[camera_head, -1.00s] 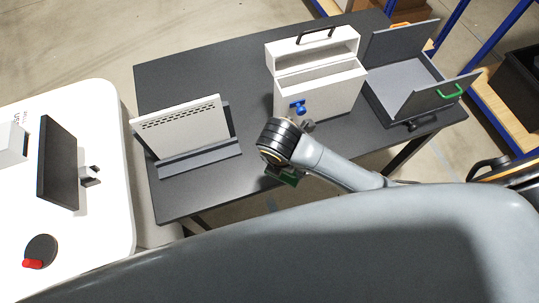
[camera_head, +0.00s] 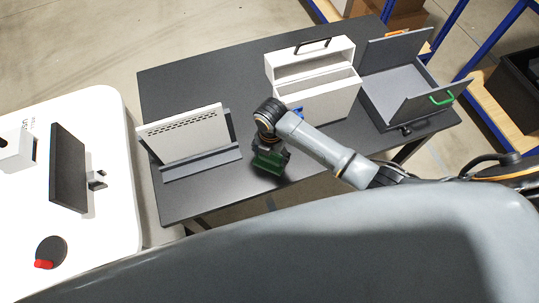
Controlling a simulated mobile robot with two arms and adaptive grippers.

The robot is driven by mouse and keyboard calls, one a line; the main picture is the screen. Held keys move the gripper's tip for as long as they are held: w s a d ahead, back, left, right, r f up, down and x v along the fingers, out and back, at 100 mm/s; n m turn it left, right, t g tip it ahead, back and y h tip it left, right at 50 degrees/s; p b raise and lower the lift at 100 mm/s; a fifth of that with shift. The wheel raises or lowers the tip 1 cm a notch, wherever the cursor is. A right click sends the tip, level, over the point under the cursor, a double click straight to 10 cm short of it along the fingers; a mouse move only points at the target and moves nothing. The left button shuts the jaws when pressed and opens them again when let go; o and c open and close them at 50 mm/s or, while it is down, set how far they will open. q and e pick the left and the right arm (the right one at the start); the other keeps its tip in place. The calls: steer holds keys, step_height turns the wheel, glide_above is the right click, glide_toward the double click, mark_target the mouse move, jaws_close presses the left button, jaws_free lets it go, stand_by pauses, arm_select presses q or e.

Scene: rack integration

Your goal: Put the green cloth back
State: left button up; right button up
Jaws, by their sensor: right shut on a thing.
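My right gripper (camera_head: 271,154) hangs below the dark wrist, over the front part of the dark table (camera_head: 205,82). A dark green piece, which looks like the green cloth (camera_head: 268,162), shows at the gripper, and the gripper is shut on it. The fingers themselves are mostly hidden by the wrist and the green piece. I cannot tell whether the green piece touches the tabletop. My left gripper is not in view.
A white perforated panel on a grey stand (camera_head: 186,135) is left of the gripper. A white open-fronted case (camera_head: 318,104) with a black handle stands behind it. A grey open case (camera_head: 388,98) with a green handle is at right. Shelves stand at far right.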

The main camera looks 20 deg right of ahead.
steer(key=shift+w+f, duration=0.6)
steer(key=shift+f, duration=0.05)
steer(key=shift+w+f, duration=0.2)
steer(key=shift+f, duration=1.65)
steer(key=o, duration=1)
step_height(320, 180, up, 12)
steer(key=shift+r+b, duration=0.1)
steer(key=shift+b, duration=0.35)
